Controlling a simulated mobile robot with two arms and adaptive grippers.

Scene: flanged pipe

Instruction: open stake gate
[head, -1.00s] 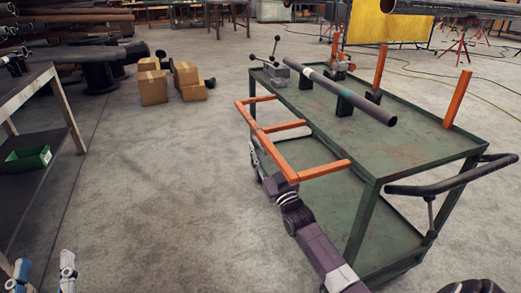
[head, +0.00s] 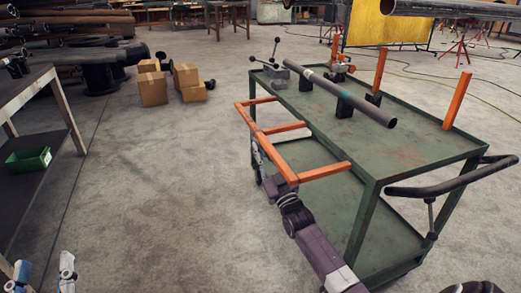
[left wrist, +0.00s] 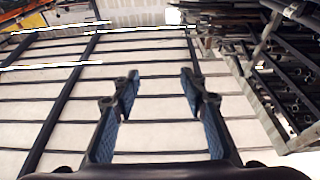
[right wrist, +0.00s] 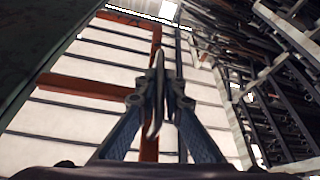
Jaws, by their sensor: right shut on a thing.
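The orange stake gate (head: 270,149) is a ladder-like frame on the left side of the green cart (head: 410,140). It reaches out to the left from the cart, roughly level with the cart top. My right gripper (head: 258,152) is at the gate's long outer bar, with its arm coming up from below. In the right wrist view its fingers (right wrist: 158,88) are close together, shut at the gate, whose orange bars (right wrist: 80,88) show behind them. The exact grip is hard to see. My left gripper (head: 43,270) is low at the left, far from the cart; its fingers (left wrist: 158,90) are open and empty.
A workbench (head: 45,125) with a green bin (head: 28,159) stands at left. Cardboard boxes (head: 153,88) lie beyond. The floor between is clear.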

